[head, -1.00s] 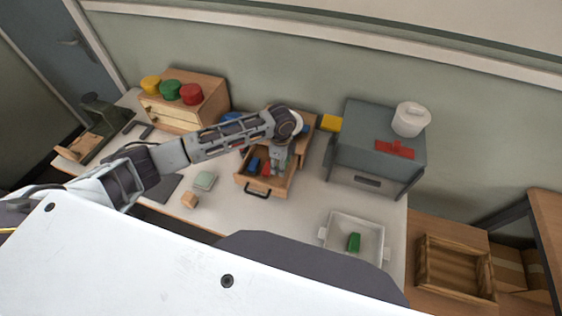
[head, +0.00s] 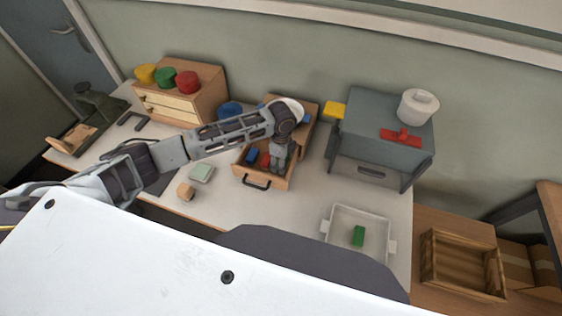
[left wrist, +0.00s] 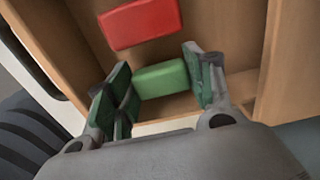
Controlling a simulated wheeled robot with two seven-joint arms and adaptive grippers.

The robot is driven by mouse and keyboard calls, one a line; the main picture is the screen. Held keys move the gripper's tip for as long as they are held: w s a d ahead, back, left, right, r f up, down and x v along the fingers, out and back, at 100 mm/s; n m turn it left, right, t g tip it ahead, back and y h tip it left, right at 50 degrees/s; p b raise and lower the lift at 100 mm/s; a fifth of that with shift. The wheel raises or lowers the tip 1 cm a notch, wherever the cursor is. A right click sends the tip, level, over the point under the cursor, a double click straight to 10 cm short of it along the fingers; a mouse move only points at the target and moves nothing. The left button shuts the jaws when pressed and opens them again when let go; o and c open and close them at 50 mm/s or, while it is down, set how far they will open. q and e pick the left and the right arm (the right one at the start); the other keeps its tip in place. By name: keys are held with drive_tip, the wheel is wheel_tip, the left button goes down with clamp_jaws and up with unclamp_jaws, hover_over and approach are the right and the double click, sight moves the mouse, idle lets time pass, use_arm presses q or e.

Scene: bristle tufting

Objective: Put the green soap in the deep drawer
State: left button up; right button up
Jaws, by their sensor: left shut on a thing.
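A green block (left wrist: 161,79), which looks like the green soap, is between the fingers of my left gripper (left wrist: 163,88). The gripper is shut on it. In the head view my left gripper (head: 279,163) reaches down into the open wooden drawer (head: 263,184) with a black handle; the held block is not clear there. A red block (left wrist: 141,22) lies on the drawer floor just beyond the green one, apart from it. I cannot tell whether the green block touches the floor. My right gripper is not in view.
A blue block (head: 252,156) is also in the drawer. A white tray (head: 341,214) holds another green block (head: 358,236). A grey cabinet (head: 380,135) stands right of the drawer. A chest with small drawers (head: 170,108) stands at left. A pale green block (head: 201,172) and a wooden cube (head: 186,191) lie on the table.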

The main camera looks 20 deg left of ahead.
use_arm(q)
drive_tip(key=shift+f, duration=0.75)
idle(0.9)
drive_tip(key=o, duration=1.2)
drive_tip(key=shift+r, duration=0.1)
drive_tip(key=shift+r, duration=5.9)
